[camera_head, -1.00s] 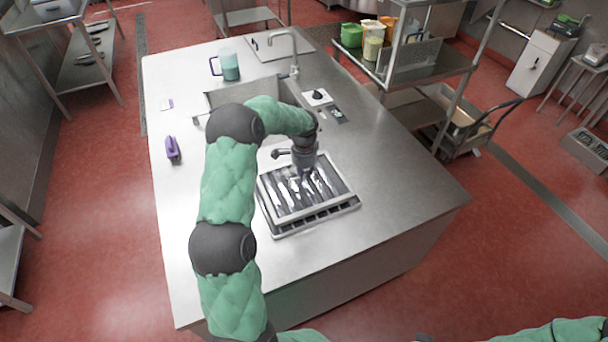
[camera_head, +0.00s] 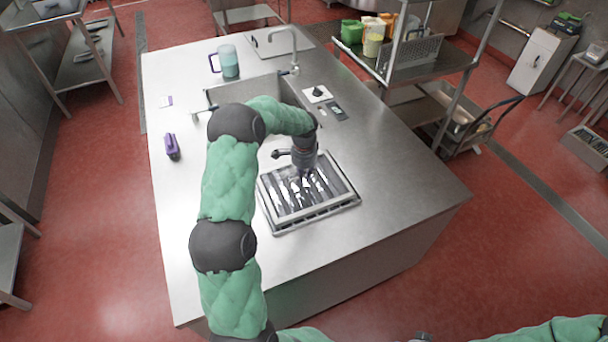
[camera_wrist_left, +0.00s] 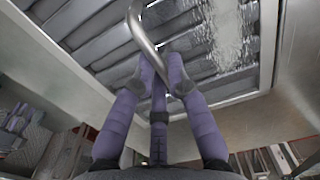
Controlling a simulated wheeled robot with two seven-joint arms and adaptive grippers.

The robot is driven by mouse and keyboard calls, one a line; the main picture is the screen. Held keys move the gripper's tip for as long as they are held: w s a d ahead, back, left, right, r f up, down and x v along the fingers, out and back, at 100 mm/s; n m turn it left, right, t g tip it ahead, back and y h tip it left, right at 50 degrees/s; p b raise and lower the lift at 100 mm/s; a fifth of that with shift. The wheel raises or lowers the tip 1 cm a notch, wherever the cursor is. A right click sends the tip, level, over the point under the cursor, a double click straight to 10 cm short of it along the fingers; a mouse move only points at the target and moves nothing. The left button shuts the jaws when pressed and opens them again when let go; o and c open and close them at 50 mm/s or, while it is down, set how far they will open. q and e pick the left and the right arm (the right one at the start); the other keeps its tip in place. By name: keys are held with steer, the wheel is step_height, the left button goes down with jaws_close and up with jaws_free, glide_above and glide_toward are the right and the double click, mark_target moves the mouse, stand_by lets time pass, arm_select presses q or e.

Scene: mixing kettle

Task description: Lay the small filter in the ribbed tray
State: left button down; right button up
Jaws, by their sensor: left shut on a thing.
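The small filter (camera_head: 287,200) is a grey metal panel of slanted slats in a light frame. It lies flat over the ribbed tray (camera_head: 318,222), which shows as a narrow rim around it; whether it rests fully on the ribs I cannot tell. My left gripper (camera_head: 304,174) points down over the filter's far half. In the left wrist view the purple fingers (camera_wrist_left: 160,72) are shut on the filter's curved metal handle (camera_wrist_left: 137,28), with the slats (camera_wrist_left: 105,45) behind. My right gripper does not show; only part of my right arm is at the bottom right.
The sink (camera_head: 262,93) with its tap (camera_head: 295,50) lies behind the tray. A blue jug (camera_head: 229,62) stands at the back left and a purple-handled tool (camera_head: 172,147) at the left edge. The counter right of the tray (camera_head: 405,170) is clear.

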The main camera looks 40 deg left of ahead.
arm_select(q)
steer(key=shift+f+b, duration=0.3)
steer(key=shift+f, duration=0.2)
stand_by(0.7)
stand_by(0.3)
steer(key=c, duration=1.2)
jaws_free()
steer(key=o, duration=0.5)
steer(key=shift+f, duration=0.15)
steer(key=shift+r, duration=0.25)
steer(key=shift+r+p, duration=2.35)
steer(key=shift+r, duration=1)
